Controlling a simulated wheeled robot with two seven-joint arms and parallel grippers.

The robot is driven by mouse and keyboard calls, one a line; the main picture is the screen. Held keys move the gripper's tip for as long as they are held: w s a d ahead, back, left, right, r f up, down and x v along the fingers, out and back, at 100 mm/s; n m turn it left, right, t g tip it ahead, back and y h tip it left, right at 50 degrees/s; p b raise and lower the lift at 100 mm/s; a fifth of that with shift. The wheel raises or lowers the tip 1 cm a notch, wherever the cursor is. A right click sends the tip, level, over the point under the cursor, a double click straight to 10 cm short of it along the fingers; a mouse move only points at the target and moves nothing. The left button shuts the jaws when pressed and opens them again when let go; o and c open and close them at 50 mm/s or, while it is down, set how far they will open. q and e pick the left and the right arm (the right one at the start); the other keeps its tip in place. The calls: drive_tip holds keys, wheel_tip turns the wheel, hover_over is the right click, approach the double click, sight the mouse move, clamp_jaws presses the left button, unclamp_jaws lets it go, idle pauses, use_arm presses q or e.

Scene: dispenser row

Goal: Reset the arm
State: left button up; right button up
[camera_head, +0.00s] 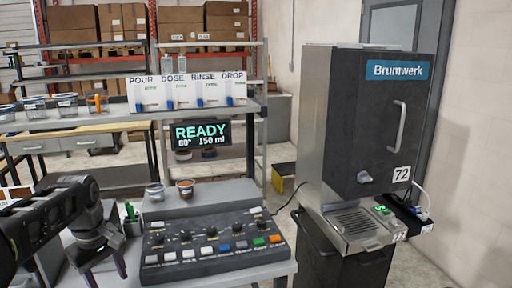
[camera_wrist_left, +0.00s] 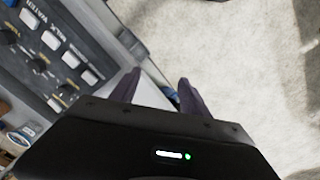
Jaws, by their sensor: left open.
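My left arm comes in from the left in the head view. Its left gripper (camera_head: 106,270) points down, left of the control panel (camera_head: 215,240). In the left wrist view the two dark fingers (camera_wrist_left: 158,85) stand apart with nothing between them. The panel's keys and knobs (camera_wrist_left: 60,50) show at the upper left there, beside the fingers and not touching them. My right gripper is in neither view.
A dark Brumwerk dispenser (camera_head: 370,130) stands at the right. Two small cups (camera_head: 185,188) sit on the ledge behind the panel. A READY display (camera_head: 202,134) hangs under a shelf with labelled cards (camera_head: 188,92).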

use_arm(q)
drive_tip(key=w+d+f+m+t+h, duration=0.1)
drive_tip(key=w+d+f+m+t, duration=0.2)
drive_tip(key=w+d+f+m, duration=0.4)
drive_tip(key=s+d+f+m+t+h, duration=0.1)
drive_tip(key=d+f, duration=0.4)
drive_tip(key=f, duration=0.3)
drive_tip(key=s+d+f, duration=0.1)
drive_tip(key=d+f, duration=0.4)
drive_tip(key=f, duration=0.3)
drive_tip(key=s+d+f+g, duration=0.1)
drive_tip(key=s+d+f, duration=0.3)
drive_tip(key=s, duration=0.5)
drive_tip(key=s+d+f+m+g+h, duration=0.1)
drive_tip(key=s+d+f+g, duration=0.1)
drive_tip(key=s+d+f, duration=0.2)
drive_tip(key=s+d+f+m+g+h, duration=0.1)
drive_tip(key=s+d+f, duration=0.4)
drive_tip(key=s+f, duration=0.4)
drive_tip(key=s, duration=0.6)
drive_tip(key=shift+f, duration=0.35)
drive_tip(key=shift+c, duration=0.2)
